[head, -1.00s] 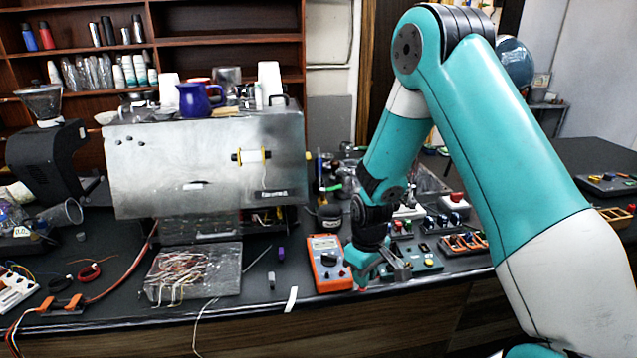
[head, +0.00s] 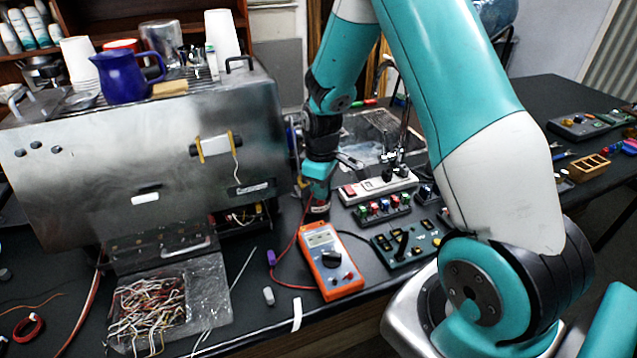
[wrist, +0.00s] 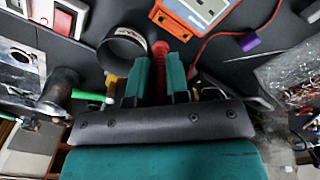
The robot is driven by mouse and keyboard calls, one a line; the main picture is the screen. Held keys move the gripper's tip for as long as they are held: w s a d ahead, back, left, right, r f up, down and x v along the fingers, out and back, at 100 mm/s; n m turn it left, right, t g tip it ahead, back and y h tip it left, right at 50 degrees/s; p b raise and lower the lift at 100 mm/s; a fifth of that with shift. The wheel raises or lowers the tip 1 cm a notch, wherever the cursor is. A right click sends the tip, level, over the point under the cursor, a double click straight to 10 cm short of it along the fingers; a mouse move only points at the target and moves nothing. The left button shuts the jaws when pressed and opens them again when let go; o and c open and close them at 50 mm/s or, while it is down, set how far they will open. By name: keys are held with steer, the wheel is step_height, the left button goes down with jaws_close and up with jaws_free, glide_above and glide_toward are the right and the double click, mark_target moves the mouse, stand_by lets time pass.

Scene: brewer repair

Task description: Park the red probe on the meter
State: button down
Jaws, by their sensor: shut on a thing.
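The red probe (wrist: 158,58) stands between the two teal fingers of my gripper (wrist: 154,75) in the wrist view, and they are shut on it. In the head view my gripper (head: 317,178) is behind the meter, just above a dark round cup (head: 317,206); the probe itself is hard to make out there. The orange meter (head: 349,283) lies on the bench with its dial and display up; its top edge also shows in the wrist view (wrist: 184,14). A red lead (head: 278,278) loops from the meter's left side up towards my gripper. The probe's tip is hidden.
The steel brewer (head: 95,185) stands left of my gripper. A power strip (head: 378,186), a block of coloured buttons (head: 383,208) and a dark green panel (head: 408,247) lie to the right. A purple piece (head: 271,257) and a wire tray (head: 210,290) are left of the meter.

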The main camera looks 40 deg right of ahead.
mark_target(321, 203)
step_height(321, 203, down, 5)
steer(key=b, duration=0.3)
steer(key=shift+a+b, duration=0.1)
steer(key=shift+b, duration=0.3)
steer(key=shift+f, duration=0.15)
steer(key=shift+f+b, duration=0.4)
steer(key=shift+f, duration=0.4)
stand_by(1.7)
steer(key=c, duration=1)
jaws_free()
steer(key=shift+c, duration=0.2)
step_height(321, 203, up, 18)
steer(key=shift+s+f+b, duration=0.1)
steer(key=shift+f+b, duration=0.15)
steer(key=shift+b, duration=1)
